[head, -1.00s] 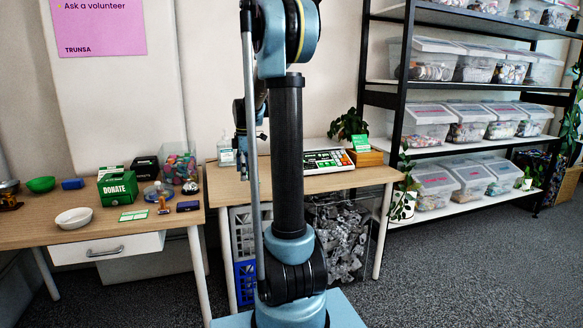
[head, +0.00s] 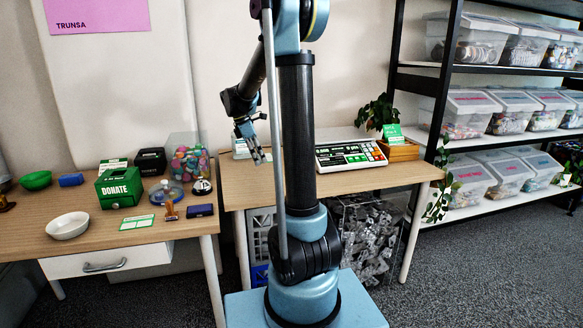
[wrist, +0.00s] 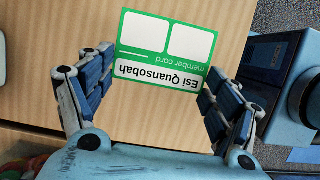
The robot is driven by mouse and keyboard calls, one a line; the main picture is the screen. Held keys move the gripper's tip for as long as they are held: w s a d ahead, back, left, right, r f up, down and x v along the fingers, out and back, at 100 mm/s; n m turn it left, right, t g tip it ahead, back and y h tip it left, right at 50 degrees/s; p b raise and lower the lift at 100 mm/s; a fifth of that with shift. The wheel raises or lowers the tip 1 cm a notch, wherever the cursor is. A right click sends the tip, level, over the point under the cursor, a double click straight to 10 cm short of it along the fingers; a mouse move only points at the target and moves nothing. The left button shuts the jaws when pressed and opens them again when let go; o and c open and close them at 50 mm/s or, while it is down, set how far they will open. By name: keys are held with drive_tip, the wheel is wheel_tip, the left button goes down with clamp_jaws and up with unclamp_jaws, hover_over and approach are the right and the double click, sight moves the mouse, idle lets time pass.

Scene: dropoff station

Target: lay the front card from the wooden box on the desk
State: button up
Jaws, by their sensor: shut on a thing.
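In the wrist view, a white and green member card (wrist: 165,50) reading "Esi Quansobah" shows upside down. My gripper (wrist: 160,82) is shut on it, with a finger at each side edge. Wooden desk surface (wrist: 40,60) lies behind the card. In the head view, my gripper (head: 252,142) hangs above the left part of the right-hand desk (head: 240,190); the card in it cannot be made out there. The wooden box (head: 400,150) stands at that desk's right end, with a green and white card (head: 393,134) showing in it.
The left table (head: 185,228) holds a green donate box (head: 119,187), a white bowl (head: 68,226) and a flat card (head: 136,222). The right-hand desk's front left is clear.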

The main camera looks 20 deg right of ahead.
sight(260, 181)
drive_tip(key=shift+a+f, duration=0.1)
drive_tip(key=shift+f, duration=4.2)
drive_tip(key=shift+s+f, duration=0.1)
drive_tip(key=shift+f, duration=0.35)
drive_tip(key=shift+o, duration=0.4)
drive_tip(key=shift+f, duration=0.15)
drive_tip(key=o, duration=0.6)
drive_tip(key=shift+c, duration=0.2)
